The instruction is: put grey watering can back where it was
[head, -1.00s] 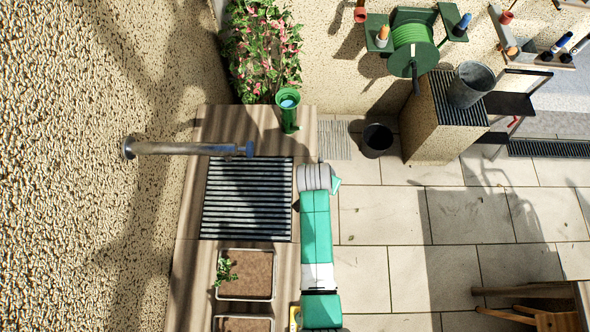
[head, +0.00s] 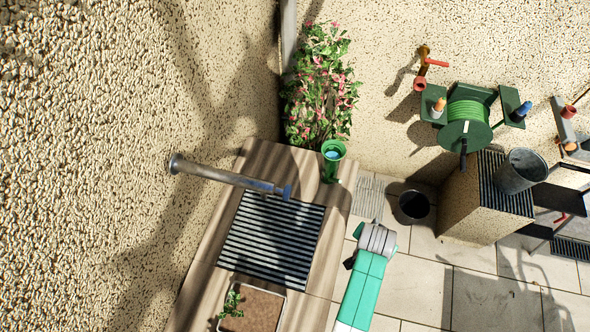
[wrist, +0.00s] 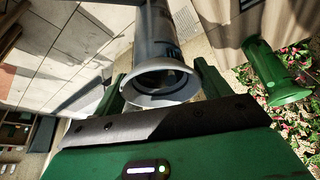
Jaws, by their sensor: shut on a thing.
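In the wrist view a grey metal cylinder with a pale rim, seemingly the grey watering can (wrist: 158,38), stands between the green fingers of my gripper (wrist: 163,82). The gripper is shut on it. The rim faces the wrist camera, and the far end of the can is cut off by the top of the picture. In the head view my green and white arm reaches up beside the bench's right edge. The gripper and held can are not clearly visible there, being hidden by my arm.
A wooden bench (head: 262,158) carries a dark slatted grate (head: 270,240), a soil planter (head: 250,312) and a green vessel (head: 333,158). A metal pipe (head: 225,178) juts over it. A black bucket (head: 413,205) stands on paving. A grey bucket (head: 521,170) stands on a stone pedestal (head: 470,205).

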